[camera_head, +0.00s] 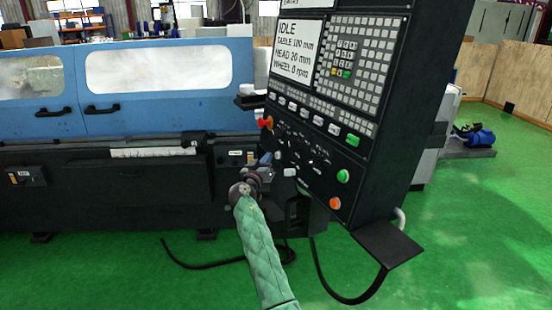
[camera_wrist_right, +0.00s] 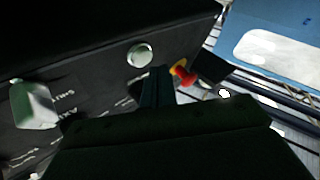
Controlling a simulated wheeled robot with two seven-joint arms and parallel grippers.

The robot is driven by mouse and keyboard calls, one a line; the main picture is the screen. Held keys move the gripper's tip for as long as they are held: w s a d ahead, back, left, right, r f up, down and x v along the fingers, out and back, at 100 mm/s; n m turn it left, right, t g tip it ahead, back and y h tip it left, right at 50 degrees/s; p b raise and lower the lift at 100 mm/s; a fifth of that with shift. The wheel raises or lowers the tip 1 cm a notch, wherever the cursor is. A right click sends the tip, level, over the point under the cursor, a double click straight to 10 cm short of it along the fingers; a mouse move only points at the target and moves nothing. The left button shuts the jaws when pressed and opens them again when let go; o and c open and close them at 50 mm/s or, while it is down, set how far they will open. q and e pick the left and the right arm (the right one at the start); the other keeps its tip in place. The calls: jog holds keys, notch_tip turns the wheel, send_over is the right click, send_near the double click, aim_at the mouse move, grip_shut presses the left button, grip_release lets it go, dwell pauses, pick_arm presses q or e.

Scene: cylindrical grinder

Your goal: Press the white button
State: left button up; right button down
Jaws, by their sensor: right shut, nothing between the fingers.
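A round white button (camera_wrist_right: 139,55) shows on the dark panel in the right wrist view, a little beyond my right gripper's fingertips. My right gripper (camera_wrist_right: 158,72) is shut and empty, its dark fingers pointing at the panel beside that button. Whether the fingertips touch the panel I cannot tell. In the head view my right gripper (camera_head: 268,160) is at the lower left of the black control panel (camera_head: 385,150), at the end of my green-sleeved arm. I cannot surely match the round white button to one in the head view. My left gripper is not in view.
A red and yellow knob (camera_wrist_right: 182,72) is close right of the fingertips. A pale green block-shaped control (camera_wrist_right: 35,103) sits at left. In the head view, green (camera_head: 343,176) and orange (camera_head: 335,203) buttons are on the lower panel. The blue grinder (camera_head: 170,75) stands behind.

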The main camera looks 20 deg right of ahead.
jog(key=shift+a, duration=0.1)
jog(key=a+b, duration=0.2)
jog(key=a, duration=0.1)
jog(key=a+r+b, duration=0.1)
jog(key=shift+s+a, duration=0.25)
jog(key=shift+a, duration=0.1)
dwell(0.9)
